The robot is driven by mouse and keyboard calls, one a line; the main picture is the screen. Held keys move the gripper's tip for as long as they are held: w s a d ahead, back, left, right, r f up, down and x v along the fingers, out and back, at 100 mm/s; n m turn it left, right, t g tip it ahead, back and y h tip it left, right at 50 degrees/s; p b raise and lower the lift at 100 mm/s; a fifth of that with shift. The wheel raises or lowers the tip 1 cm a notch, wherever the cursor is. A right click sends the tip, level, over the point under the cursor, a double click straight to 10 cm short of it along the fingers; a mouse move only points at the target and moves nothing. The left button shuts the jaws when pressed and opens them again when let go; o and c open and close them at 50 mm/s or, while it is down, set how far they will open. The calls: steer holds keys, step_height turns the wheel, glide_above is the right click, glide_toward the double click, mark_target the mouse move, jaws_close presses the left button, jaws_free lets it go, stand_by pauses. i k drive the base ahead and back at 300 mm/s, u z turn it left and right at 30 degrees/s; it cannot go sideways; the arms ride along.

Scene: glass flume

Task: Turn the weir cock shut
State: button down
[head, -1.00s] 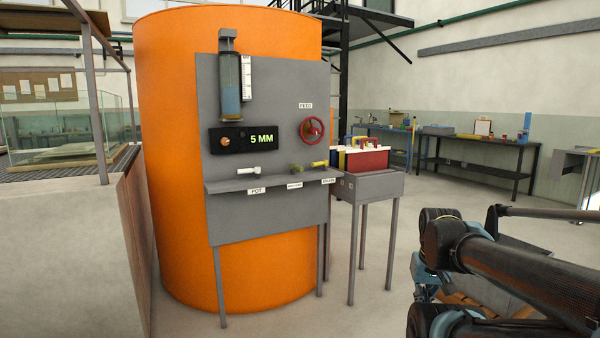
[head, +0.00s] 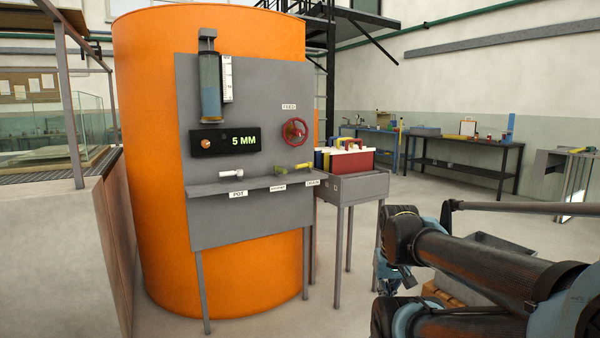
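A grey panel (head: 228,222) is fixed to a tall orange tank (head: 150,180). The labels below are small; POT is legible under the white one, and I cannot read WEIR on any. A red handwheel (head: 294,131) marked FEED is above. My arm is folded at the lower right, well apart from the panel. My gripper's fingers do not show.
A grey stand (head: 338,192) with red, yellow and blue plates is right of the panel. A concrete-sided flume base (head: 60,240) is at left. Workbenches (head: 470,165) line the far wall. A grey stand with a yellow item (head: 579,150) is at the right edge. Open floor lies between.

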mark_target(309, 164)
steer(key=i, duration=0.85)
steer(key=z, duration=0.05)
